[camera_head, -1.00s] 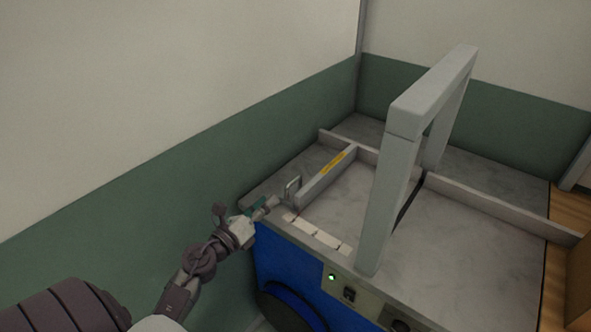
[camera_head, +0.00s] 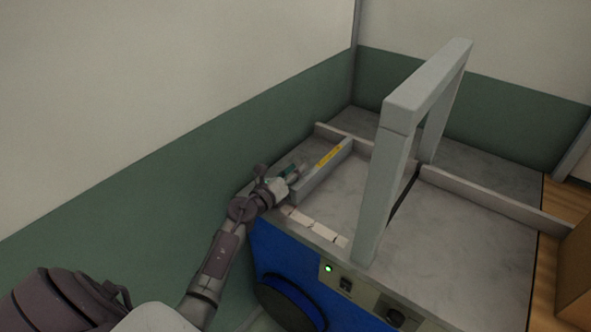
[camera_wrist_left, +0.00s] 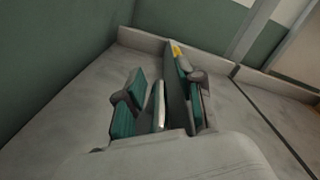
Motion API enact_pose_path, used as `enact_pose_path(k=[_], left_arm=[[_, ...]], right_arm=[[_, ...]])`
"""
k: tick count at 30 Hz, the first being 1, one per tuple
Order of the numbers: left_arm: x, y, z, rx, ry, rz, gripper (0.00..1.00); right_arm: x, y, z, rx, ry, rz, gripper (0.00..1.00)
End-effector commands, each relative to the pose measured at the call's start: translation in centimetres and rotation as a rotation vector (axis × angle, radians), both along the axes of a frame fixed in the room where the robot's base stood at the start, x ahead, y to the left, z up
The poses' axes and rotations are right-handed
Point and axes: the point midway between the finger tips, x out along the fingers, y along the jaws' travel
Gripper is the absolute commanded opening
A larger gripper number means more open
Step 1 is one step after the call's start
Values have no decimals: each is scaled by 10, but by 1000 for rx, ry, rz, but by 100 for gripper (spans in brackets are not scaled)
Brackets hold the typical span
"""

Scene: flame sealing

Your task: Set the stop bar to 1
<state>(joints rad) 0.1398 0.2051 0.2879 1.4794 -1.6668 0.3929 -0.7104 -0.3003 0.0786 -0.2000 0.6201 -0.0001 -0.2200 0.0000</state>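The stop bar (camera_head: 325,173) is a grey upright strip with a yellow label, lying across the left part of the machine's grey top. In the head view my left gripper (camera_head: 287,173) is at the near end of the bar and hides its handle. In the left wrist view the teal-padded fingers of the left gripper (camera_wrist_left: 163,98) are spread, with the bar (camera_wrist_left: 174,85) and a pale upright piece, perhaps the handle (camera_wrist_left: 158,106), between them. A gap shows beside the left finger; contact at the right finger cannot be told. My right gripper is out of view.
White scale marks (camera_head: 315,224) line the front edge; their numbers are unreadable. A grey frame (camera_head: 390,185) stands over the top to the right. A low rear fence (camera_head: 490,201) runs behind. The green-and-white wall (camera_head: 130,195) is close on the left.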

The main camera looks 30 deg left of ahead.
Motion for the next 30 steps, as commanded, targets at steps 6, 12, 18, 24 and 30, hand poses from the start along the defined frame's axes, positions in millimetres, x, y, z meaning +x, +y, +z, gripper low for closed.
enact_pose_path(k=[6, 12, 18, 24, 30], left_arm=[[4, -1, 0, 0, 0, 0, 37], [3, 0, 0, 0, 0, 0, 24], [3, -1, 0, 0, 0, -2, 0], [3, -2, 1, -2, -1, -3, 0], [3, -18, 3, -3, 0, -8, 0]], right_arm=[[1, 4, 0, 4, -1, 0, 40], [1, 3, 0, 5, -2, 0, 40], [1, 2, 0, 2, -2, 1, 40], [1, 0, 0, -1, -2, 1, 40], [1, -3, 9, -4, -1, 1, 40]])
